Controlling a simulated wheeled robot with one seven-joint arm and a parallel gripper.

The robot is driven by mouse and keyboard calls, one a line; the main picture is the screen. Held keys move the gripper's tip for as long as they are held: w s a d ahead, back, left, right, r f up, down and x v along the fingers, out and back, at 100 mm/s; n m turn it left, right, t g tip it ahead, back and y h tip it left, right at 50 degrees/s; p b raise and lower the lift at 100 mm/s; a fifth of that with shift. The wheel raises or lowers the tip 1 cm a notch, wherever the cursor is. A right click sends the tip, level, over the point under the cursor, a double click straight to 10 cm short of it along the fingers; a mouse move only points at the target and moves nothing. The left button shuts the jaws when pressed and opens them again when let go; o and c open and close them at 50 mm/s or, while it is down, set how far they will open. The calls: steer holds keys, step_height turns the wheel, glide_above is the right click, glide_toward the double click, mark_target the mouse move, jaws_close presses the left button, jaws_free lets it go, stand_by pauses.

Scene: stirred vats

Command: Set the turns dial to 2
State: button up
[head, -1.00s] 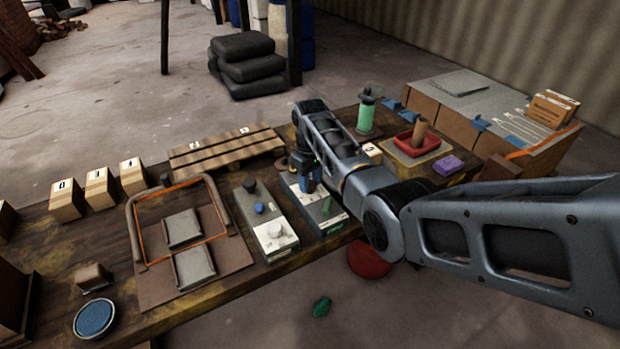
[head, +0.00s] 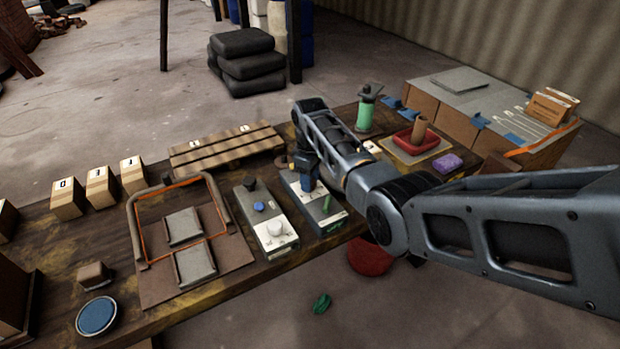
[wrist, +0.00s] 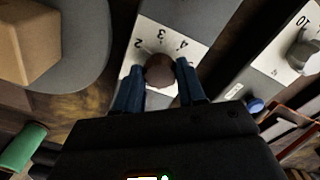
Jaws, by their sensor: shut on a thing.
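A dark brown round knob (wrist: 160,70) sits on a white numbered plate (wrist: 168,38) in the wrist view. The figures, 2 and 4 among them, curve around its far side, with the 2 at the left. I cannot make out which figure the knob points to. My gripper (wrist: 161,82) has its two blue fingers shut on the knob, one on each side. In the head view my gripper (head: 308,183) is lowered over a grey control box (head: 325,215), and my arm hides part of that box. The knob is hidden there.
A second grey box (head: 265,215) with a white dial (head: 278,233) and a blue button (head: 259,207) stands close to the left. A green cylinder (head: 365,112) and a red tray (head: 418,140) stand behind my arm. A wooden pallet (head: 225,150) lies behind the boxes.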

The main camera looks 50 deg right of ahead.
steer(key=shift+w+r, duration=0.1)
steer(key=shift+r, duration=0.05)
steer(key=o, duration=1.1)
steer(key=shift+c, duration=0.2)
steer(key=shift+r, duration=3.8)
